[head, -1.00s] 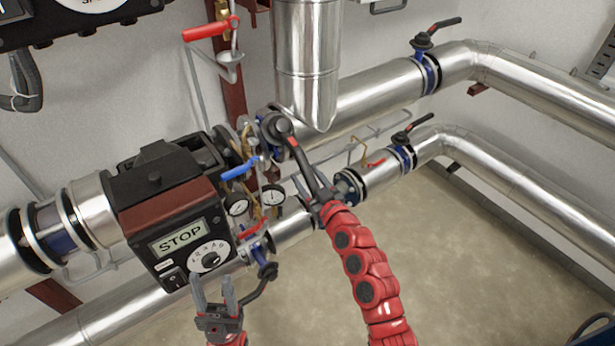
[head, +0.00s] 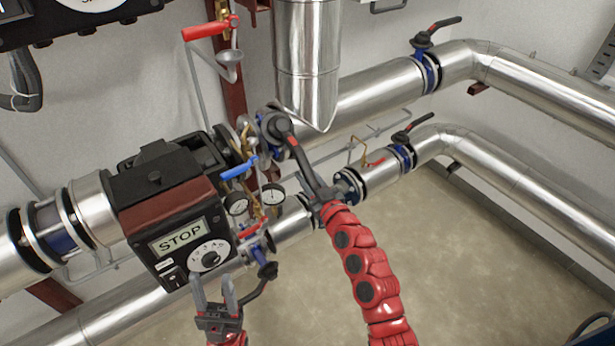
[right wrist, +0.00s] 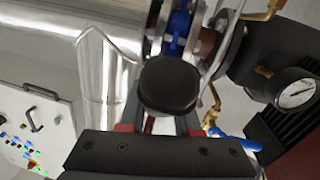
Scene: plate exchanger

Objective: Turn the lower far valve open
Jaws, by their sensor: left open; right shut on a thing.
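On the lower pipe, a blue-bodied valve (head: 403,155) with a black lever (head: 414,127) sits far to the right, clear of both grippers. My right gripper (head: 323,196) is shut on the lower end of another black lever (head: 308,166), which slopes down from a round black hub beside the control box. My left gripper (head: 213,283) is open and empty, in front of the control box's lower edge.
The control box (head: 165,204) with a STOP display and dial stands at left centre. Gauges (head: 273,194), thin brass pipes and a blue lever (head: 239,168) crowd beside it. An upper pipe valve (head: 427,70) is at the top right. The floor (head: 480,280) at right is open.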

